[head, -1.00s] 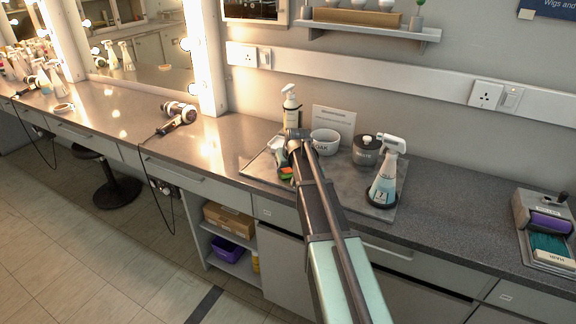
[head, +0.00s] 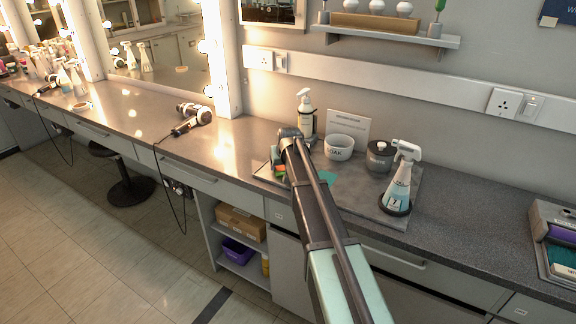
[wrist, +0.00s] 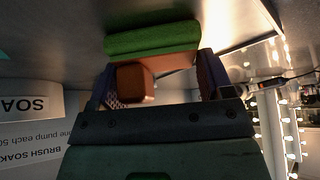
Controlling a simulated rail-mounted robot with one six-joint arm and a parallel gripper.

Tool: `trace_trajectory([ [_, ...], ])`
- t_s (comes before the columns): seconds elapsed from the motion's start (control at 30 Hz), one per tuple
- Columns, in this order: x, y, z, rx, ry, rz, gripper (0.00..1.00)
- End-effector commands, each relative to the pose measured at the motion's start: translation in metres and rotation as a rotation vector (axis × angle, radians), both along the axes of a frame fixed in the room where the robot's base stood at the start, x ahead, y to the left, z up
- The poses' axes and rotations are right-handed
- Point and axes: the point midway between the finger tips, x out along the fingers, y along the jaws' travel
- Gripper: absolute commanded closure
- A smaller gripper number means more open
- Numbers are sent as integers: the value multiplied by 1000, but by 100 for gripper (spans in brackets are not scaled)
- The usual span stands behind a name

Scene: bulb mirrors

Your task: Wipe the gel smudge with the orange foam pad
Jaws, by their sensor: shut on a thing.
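My gripper (wrist: 155,90) is shut on the orange foam pad (wrist: 180,58), which spans the fingers and has a green layer (wrist: 152,38) along its outer side. An orange-brown block-like part (wrist: 130,84) also shows between the fingers. In the head view, orange and green show just below the wrist, over the left part of the grey mat (head: 362,205); the fingertips are hidden there. A teal patch (head: 326,178), likely the gel smudge, lies on the mat right of my arm. I cannot tell whether the pad touches the surface.
A pump bottle (head: 306,118), the white SOAK bowl (head: 339,148), a lidded grey jar (head: 380,157) and a spray bottle (head: 398,182) stand around the mat. A card (head: 350,124) leans at the wall. A hair dryer (head: 192,115) lies to the left. A grey holder (head: 552,235) stands far right.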

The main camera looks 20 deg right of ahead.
Motion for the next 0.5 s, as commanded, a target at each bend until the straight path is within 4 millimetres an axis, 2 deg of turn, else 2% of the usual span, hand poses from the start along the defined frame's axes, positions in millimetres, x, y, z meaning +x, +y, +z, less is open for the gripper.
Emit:
trace_trajectory([
  [0.23, -1, 0, 4, 0, 0, 0, 49],
  [0.5, -1, -1, 41, 0, 0, 0, 49],
])
